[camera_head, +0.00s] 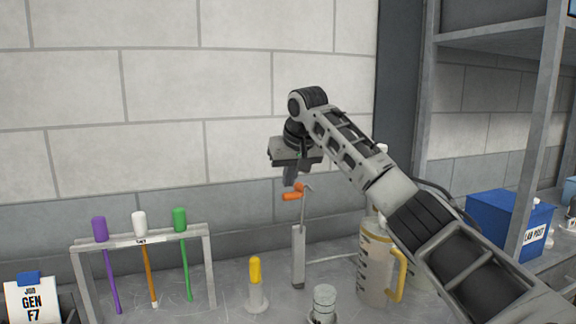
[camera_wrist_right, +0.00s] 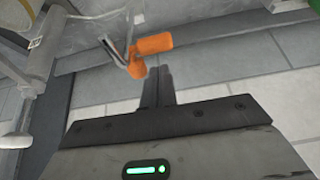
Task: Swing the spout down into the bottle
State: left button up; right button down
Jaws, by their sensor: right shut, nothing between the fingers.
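A metal post (camera_head: 298,258) stands on the bench with a thin bent metal piece and orange parts (camera_head: 292,195) at its top. I take this bent, orange-tipped piece for the spout, but cannot be sure. The orange parts also show in the right wrist view (camera_wrist_right: 150,45), just beyond my fingertips. My right gripper (camera_head: 290,180) is shut and empty, pointing down just above the orange parts; I cannot tell if it touches them.
A large jug with a yellow handle (camera_head: 374,265) stands right of the post, partly behind my right arm. A rack (camera_head: 140,240) with purple, white and green-topped tubes stands at left. A blue box (camera_head: 505,220) is at right. A wall closes the back.

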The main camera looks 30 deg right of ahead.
jog(key=shift+s+a+f, duration=0.1)
jog(key=shift+s+f, duration=0.2)
jog(key=shift+s, duration=0.05)
pick_arm(q)
jog(key=shift+s+d, duration=0.1)
jog(key=shift+d, duration=0.05)
pick_arm(e)
jog(key=shift+a+f+t+b, duration=0.1)
jog(key=shift+f+t+b, duration=0.2)
jog(key=shift+b, duration=0.15)
jog(key=shift+s+r, duration=0.1)
jog(key=shift+s, duration=0.15)
jog(key=shift+s+r+t+b, duration=0.1)
jog(key=shift+s+t+b, duration=0.05)
jog(key=shift+t+b, duration=0.15)
pick_arm(q)
jog(key=shift+s+d+f, duration=0.2)
jog(key=shift+d+f, duration=0.3)
pick_arm(e)
jog(key=shift+s, duration=0.1)
pick_arm(q)
jog(key=shift+d+b, duration=0.1)
jog(key=shift+b, duration=0.3)
pick_arm(e)
jog(key=shift+a+t, duration=0.1)
jog(key=shift+t, duration=0.2)
